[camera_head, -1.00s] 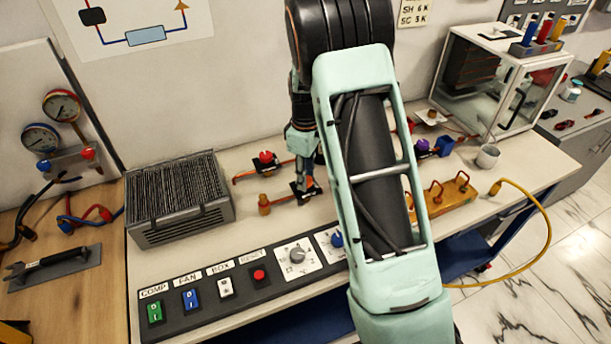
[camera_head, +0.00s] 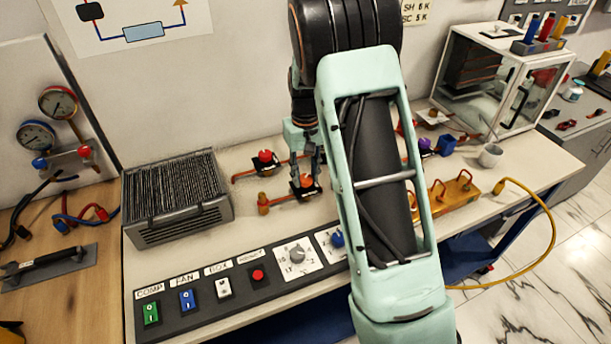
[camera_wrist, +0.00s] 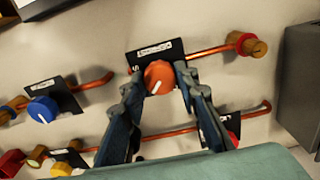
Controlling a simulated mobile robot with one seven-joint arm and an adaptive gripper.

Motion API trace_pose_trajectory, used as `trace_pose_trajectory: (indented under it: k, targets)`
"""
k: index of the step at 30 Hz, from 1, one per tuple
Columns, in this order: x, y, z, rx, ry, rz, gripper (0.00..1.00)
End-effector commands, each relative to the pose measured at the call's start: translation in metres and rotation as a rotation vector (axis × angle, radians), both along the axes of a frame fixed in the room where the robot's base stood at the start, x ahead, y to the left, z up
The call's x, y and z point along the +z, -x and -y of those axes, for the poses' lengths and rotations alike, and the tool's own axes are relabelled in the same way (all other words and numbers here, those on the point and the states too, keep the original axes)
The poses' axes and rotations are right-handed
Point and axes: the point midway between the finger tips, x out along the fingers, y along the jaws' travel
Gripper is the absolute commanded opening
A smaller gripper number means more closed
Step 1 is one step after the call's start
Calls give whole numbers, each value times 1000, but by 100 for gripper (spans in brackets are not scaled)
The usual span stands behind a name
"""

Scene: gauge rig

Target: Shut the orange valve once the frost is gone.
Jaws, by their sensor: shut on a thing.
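The orange valve (camera_head: 306,182) is a round knob on a black plate on the bench's copper pipe. In the wrist view its orange knob (camera_wrist: 159,77) shows a white line slanting along it. My gripper (camera_wrist: 160,82) has one finger on each side of this knob and is shut on it. In the head view my gripper (camera_head: 308,172) comes down from above onto the valve. A glass-sided box (camera_head: 497,75) at the back right holds a dark finned block (camera_head: 468,76). I see no clear white frost on that block, but it is small here.
A red valve (camera_head: 265,157) sits just behind the orange one. A blue knob (camera_wrist: 42,109) is left in the wrist view. A finned grey unit (camera_head: 178,200) stands left, and a switch panel (camera_head: 213,289) runs along the front. A white cup (camera_head: 490,156) stands right.

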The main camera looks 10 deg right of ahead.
Motion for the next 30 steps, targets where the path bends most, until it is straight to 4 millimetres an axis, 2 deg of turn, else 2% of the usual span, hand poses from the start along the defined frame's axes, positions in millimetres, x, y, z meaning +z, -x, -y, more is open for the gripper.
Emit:
trace_pose_trajectory:
  k: [18,30]
  targets:
    - [1,-1,0,-555,0,4,4]
    - [1,-1,0,-749,-1,4,4]
